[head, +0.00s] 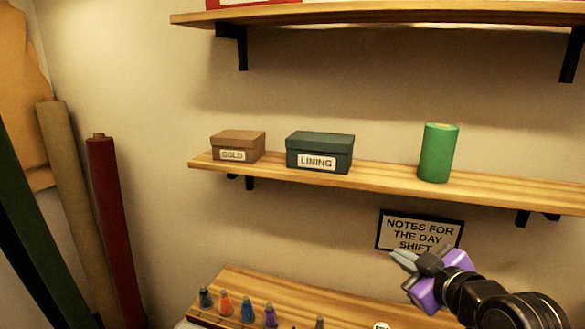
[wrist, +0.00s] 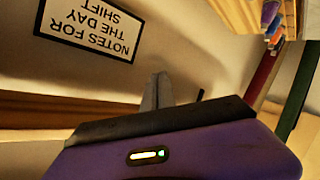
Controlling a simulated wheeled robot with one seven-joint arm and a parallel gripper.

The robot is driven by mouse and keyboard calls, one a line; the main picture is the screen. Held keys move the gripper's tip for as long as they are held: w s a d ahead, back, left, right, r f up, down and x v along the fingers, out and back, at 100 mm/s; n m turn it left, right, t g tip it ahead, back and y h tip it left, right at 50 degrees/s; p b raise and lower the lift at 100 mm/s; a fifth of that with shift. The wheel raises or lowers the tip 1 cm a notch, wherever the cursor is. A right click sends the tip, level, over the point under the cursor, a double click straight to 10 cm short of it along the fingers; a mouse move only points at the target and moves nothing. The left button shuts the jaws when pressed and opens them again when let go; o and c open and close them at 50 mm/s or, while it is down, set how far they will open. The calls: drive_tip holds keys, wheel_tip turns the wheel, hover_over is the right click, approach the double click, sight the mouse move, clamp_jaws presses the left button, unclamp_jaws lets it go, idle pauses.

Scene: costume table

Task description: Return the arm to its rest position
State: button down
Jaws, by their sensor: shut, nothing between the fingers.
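My gripper (head: 398,262) is at the lower right in the head view, raised in front of the wall below the middle shelf. Its purple body and grey fingers show, and the fingers point left. In the wrist view the grey fingertips (wrist: 158,90) are together with nothing between them. The gripper overlaps the lower edge of the framed sign (head: 420,230) reading "NOTES FOR THE DAY SHIFT". The sign also shows, upside down, in the wrist view (wrist: 90,25).
The middle shelf (head: 390,180) holds a brown GOLD box (head: 238,146), a dark LINING box (head: 320,151) and a green cylinder (head: 438,153). Fabric rolls (head: 115,230) lean at left. Another shelf (head: 380,12) hangs above.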

drive_tip(key=s+a+f+m+h, duration=0.1)
drive_tip(key=s+f+m, duration=0.2)
drive_tip(key=s, duration=1.2)
drive_tip(key=s+f+m+h, duration=0.1)
drive_tip(key=s+f+m, duration=0.2)
drive_tip(key=s, duration=1.3)
drive_tip(key=s+a+f+m+t+h, duration=0.1)
drive_tip(key=s+f, duration=0.7)
drive_tip(key=s, duration=0.8)
drive_tip(key=shift+a+m, duration=0.3)
drive_tip(key=shift+m, duration=0.6)
drive_tip(key=shift+w, duration=0.1)
